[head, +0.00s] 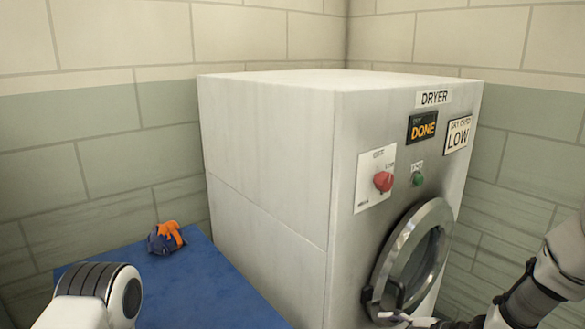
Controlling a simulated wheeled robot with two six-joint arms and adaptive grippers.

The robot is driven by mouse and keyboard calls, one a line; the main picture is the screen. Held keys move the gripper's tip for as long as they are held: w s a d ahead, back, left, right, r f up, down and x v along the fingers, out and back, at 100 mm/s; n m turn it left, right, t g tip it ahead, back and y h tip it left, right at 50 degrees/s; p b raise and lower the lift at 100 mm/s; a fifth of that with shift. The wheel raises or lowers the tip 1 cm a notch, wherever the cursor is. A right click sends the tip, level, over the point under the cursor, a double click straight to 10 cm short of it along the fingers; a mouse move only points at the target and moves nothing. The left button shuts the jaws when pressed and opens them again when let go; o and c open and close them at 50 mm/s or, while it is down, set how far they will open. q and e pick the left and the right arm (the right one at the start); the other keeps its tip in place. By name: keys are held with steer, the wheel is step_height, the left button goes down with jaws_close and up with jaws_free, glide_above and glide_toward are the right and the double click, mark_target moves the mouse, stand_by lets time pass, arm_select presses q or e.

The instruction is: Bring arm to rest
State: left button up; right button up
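A white dryer (265,175) stands in the corner. Its round metal-rimmed door (446,222) is on the front and looks shut. The display reads DONE. My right arm comes in from the lower right. The end of my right gripper (400,318) seems to show at the bottom edge, by the lower left of the door rim; most of it is cut off and its fingers cannot be made out. Part of my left arm shows at the lower left, but its gripper is out of view.
A blue table top (207,285) lies left of the dryer. A small crumpled orange and dark blue item (166,238) rests at its back edge. The dryer front has a red knob (383,181) and a green button (418,179). Tiled walls close off the back.

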steer(key=s+a+f+m+g+h+p, duration=0.25)
steer(key=s+f+m, duration=0.25)
steer(key=s+f, duration=0.65)
arm_select(q)
step_height(320, 180, up, 5)
steer(key=shift+s+f+p, duration=0.1)
steer(key=shift+f+p, duration=0.1)
steer(key=shift+p, duration=0.2)
arm_select(e)
steer(key=s+d+f+m+g+h, duration=0.2)
steer(key=s+d+f+m, duration=0.1)
steer(key=s+m, duration=0.4)
steer(key=s+d+f+m+g+h, duration=0.3)
steer(key=s+m, duration=0.4)
steer(key=s, duration=0.6)
steer(key=shift+s+d, duration=0.15)
steer(key=shift+d, duration=0.3)
steer(key=shift+h, duration=0.25)
